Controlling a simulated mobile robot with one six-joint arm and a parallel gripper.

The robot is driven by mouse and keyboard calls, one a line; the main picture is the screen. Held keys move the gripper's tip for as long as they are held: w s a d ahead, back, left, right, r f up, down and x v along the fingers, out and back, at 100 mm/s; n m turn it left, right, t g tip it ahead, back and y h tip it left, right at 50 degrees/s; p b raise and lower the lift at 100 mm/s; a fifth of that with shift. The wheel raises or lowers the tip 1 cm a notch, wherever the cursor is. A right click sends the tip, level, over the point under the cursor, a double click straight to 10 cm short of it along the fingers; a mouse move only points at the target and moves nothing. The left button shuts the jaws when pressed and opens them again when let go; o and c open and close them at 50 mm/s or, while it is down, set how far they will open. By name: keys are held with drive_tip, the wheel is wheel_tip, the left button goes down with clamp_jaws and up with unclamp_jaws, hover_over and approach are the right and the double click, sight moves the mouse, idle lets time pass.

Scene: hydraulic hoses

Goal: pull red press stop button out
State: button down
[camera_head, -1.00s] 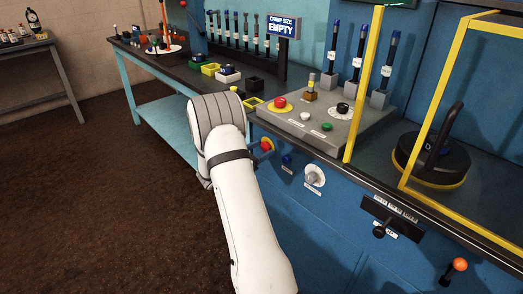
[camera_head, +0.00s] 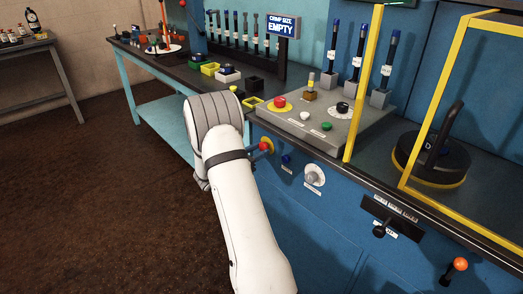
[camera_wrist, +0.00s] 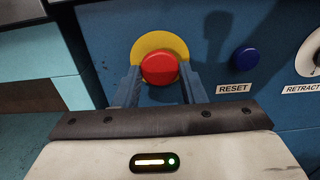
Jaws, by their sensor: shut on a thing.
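The red press stop button (camera_wrist: 159,69) sits on a yellow round plate (camera_wrist: 170,39) on the blue front panel. In the head view the button (camera_head: 265,146) shows just past my gripper (camera_head: 256,151), with the yellow plate to its right. In the wrist view my gripper (camera_wrist: 159,84) has one blue-grey finger on each side of the red button, shut on it. The button's lower edge lies between the fingers. A red button (camera_head: 279,103) on a yellow disc also stands on the grey control box above.
A blue button (camera_wrist: 245,59) labelled RESET and a white dial (camera_head: 314,175) are to the right on the panel. The dark counter edge (camera_head: 330,158) runs above. A yellow frame (camera_head: 435,110) stands further right. Open floor (camera_head: 100,210) lies to the left.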

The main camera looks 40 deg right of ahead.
drive_tip(key=c, duration=0.9)
unclamp_jaws()
drive_tip(key=shift+a, duration=0.1)
drive_tip(key=a, duration=0.7)
drive_tip(key=shift+s+a, duration=0.3)
drive_tip(key=shift+a, duration=0.1)
